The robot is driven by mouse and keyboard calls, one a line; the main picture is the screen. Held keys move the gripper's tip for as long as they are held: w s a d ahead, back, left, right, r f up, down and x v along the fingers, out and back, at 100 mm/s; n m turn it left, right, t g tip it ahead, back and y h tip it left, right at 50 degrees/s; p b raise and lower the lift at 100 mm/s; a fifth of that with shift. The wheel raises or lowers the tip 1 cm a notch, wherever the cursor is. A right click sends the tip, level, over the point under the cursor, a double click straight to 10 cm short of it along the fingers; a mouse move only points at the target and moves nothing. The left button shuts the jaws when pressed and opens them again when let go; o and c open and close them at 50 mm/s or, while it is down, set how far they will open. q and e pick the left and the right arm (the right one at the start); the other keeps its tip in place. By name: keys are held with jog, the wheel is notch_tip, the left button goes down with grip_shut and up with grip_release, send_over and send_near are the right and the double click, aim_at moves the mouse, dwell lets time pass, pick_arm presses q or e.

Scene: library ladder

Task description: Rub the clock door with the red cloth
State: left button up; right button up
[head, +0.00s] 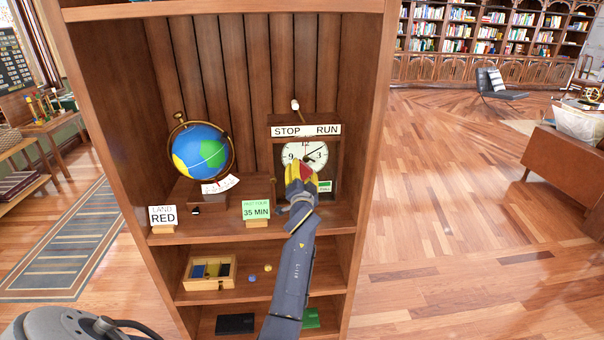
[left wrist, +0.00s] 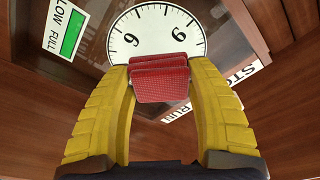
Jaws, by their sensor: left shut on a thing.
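The clock (head: 304,153) stands on the right of the cabinet's upper shelf, with a white dial and a wooden case under a STOP/RUN sign (head: 306,130). Its door covers the front around the dial; the lower part is hidden by my gripper. My left gripper (head: 301,172) is in front of it, just below the dial. In the left wrist view, its yellow fingers are shut on the folded red cloth (left wrist: 160,78), which overlaps the dial (left wrist: 152,35). I cannot tell if the cloth touches the door. My right gripper is not in view.
Left of the clock are a globe (head: 201,152), a LAND RED card (head: 163,216) and a green 35 MIN card (head: 256,210). A wooden box (head: 210,272) and small balls sit on the shelf below. The cabinet's right side panel (head: 362,150) stands close to the clock.

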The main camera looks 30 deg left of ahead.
aim_at(321, 163)
pick_arm(q)
jog(key=shift+x, duration=1)
dwell(0.3)
jog(key=shift+f, duration=0.1)
jog(key=shift+w+d, duration=1.05)
jog(key=shift+d, duration=0.3)
jog(key=shift+w+d, duration=1)
jog(key=shift+d, duration=0.35)
jog(key=shift+s+a, duration=0.7)
jog(key=shift+a, duration=0.25)
jog(key=shift+s+a, duration=0.7)
jog(key=shift+a, duration=0.25)
jog(key=shift+s+a, duration=0.75)
jog(key=shift+a, duration=0.2)
jog(key=shift+d+r, duration=0.1)
jog(key=shift+r, duration=0.15)
jog(key=shift+w+d, duration=1.1)
jog(key=shift+d, duration=0.25)
jog(key=shift+w+d, duration=1.1)
jog(key=shift+d, duration=0.3)
